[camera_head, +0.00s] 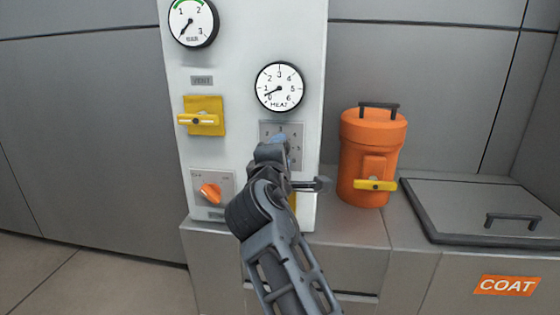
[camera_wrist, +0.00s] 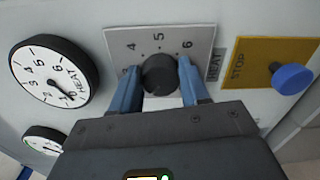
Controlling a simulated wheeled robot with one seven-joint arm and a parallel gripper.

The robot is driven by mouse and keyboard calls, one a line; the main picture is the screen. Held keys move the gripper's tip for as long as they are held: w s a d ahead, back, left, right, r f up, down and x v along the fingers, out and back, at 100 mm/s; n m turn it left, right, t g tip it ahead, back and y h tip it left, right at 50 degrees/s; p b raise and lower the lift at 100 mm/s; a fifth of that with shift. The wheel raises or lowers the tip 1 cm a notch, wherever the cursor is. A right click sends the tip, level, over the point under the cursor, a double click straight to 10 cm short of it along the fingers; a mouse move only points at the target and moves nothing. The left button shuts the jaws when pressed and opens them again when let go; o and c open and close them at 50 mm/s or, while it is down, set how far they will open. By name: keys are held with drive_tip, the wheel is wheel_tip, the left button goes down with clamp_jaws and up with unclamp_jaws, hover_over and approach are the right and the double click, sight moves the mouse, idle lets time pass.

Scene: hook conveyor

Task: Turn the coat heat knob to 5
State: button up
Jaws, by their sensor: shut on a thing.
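The heat knob (camera_wrist: 159,74) is a black round knob on a grey plate (camera_wrist: 203,42) labelled HEAT in the wrist view. The numbers 4, 5 and 6 show on the plate above it. No pointer mark on the knob can be made out. My gripper (camera_wrist: 160,80) is shut on the knob, with one blue finger at each side. In the head view my gripper (camera_head: 283,150) hides the knob, and only part of its plate (camera_head: 268,130) shows. The round HEAT gauge (camera_head: 280,86) above it has its needle low on the left, between 0 and 1.
A yellow STOP plate with a blue button (camera_wrist: 293,79) is right of the knob plate. The panel also holds a yellow vent valve (camera_head: 201,119), an orange knob (camera_head: 210,193) and another gauge (camera_head: 192,21). An orange canister (camera_head: 373,140) stands beside a lidded COAT tank (camera_head: 485,210).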

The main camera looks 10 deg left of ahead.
drive_tip(key=m+b, duration=0.6)
drive_tip(key=m, duration=0.3)
drive_tip(key=m+b, duration=0.6)
drive_tip(key=m, duration=0.3)
drive_tip(key=m+b, duration=0.6)
drive_tip(key=m, duration=0.4)
drive_tip(key=shift+a+f+b, duration=0.35)
drive_tip(key=shift+f+b, duration=0.05)
drive_tip(key=shift+m, duration=0.3)
drive_tip(key=o, duration=1.1)
drive_tip(key=shift+r, duration=0.15)
drive_tip(key=shift+c, duration=0.2)
